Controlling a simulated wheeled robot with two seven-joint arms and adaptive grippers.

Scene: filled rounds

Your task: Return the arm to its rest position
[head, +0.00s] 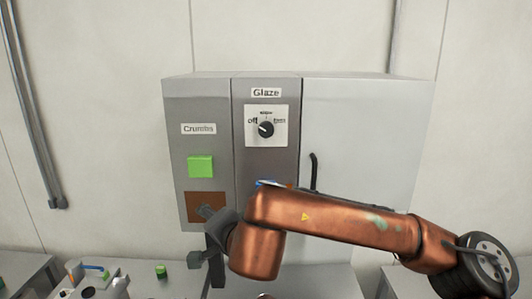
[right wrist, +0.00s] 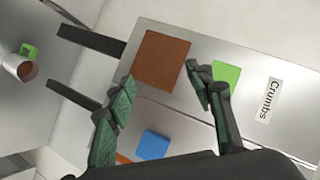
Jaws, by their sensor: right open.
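My right arm (head: 335,220) is copper-coloured, enters from the right and crosses in front of the cabinet's lower part. My right gripper (head: 207,238) is dark and sits in front of the Crumbs column, close to the brown square panel (head: 206,206). In the right wrist view the two green-padded fingers (right wrist: 160,74) are spread apart with nothing between them. The brown panel (right wrist: 163,60) and green button (right wrist: 227,75) lie beyond them. I cannot tell whether a finger touches the cabinet. My left gripper is not in view.
The grey cabinet has a Glaze dial (head: 266,129), a green button (head: 200,166) and a door handle (head: 314,170). The right wrist view shows a blue square (right wrist: 153,145), two dark bars (right wrist: 90,40) and a cup with brown contents (right wrist: 22,68). Small items stand at the lower left.

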